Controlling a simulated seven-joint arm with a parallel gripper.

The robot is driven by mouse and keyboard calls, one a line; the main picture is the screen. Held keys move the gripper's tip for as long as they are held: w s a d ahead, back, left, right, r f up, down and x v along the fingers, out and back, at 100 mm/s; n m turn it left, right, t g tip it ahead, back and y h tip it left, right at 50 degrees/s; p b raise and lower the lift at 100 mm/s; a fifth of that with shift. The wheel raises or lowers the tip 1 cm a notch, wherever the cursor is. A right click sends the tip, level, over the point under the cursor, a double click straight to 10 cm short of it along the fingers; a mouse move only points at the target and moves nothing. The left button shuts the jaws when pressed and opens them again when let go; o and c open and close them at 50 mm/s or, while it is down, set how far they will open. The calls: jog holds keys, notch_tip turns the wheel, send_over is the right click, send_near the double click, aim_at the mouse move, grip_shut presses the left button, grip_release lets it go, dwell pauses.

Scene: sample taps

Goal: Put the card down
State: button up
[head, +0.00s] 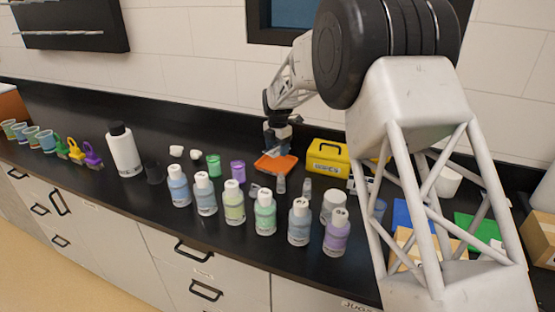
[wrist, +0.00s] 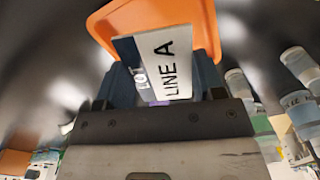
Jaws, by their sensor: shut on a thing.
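The card (wrist: 168,62) is white with "LINE A" in black letters and shows close up in the wrist view. It stands up between the fingers of my gripper (wrist: 160,85), which is shut on it. A second, greyer face with partly readable lettering shows at its left side. In the head view my gripper (head: 278,138) is at the back of the bench, just above the orange tray (head: 287,163). The orange tray also shows behind the card in the wrist view (wrist: 205,22). I cannot tell whether the card touches the tray.
A yellow toolbox (head: 328,157) stands just right of the tray. Several capped bottles (head: 234,205) stand in a row in front. Green (head: 213,166) and purple (head: 238,171) cups are to the left, with a large white bottle (head: 123,152) beyond.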

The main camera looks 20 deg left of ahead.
aim_at(278, 164)
jog(key=shift+f, duration=0.1)
jog(key=shift+f, duration=2.4)
jog(key=shift+f, duration=0.1)
jog(key=o, duration=0.9)
notch_tip(278, 164, up, 12)
jog(key=shift+r, duration=0.1)
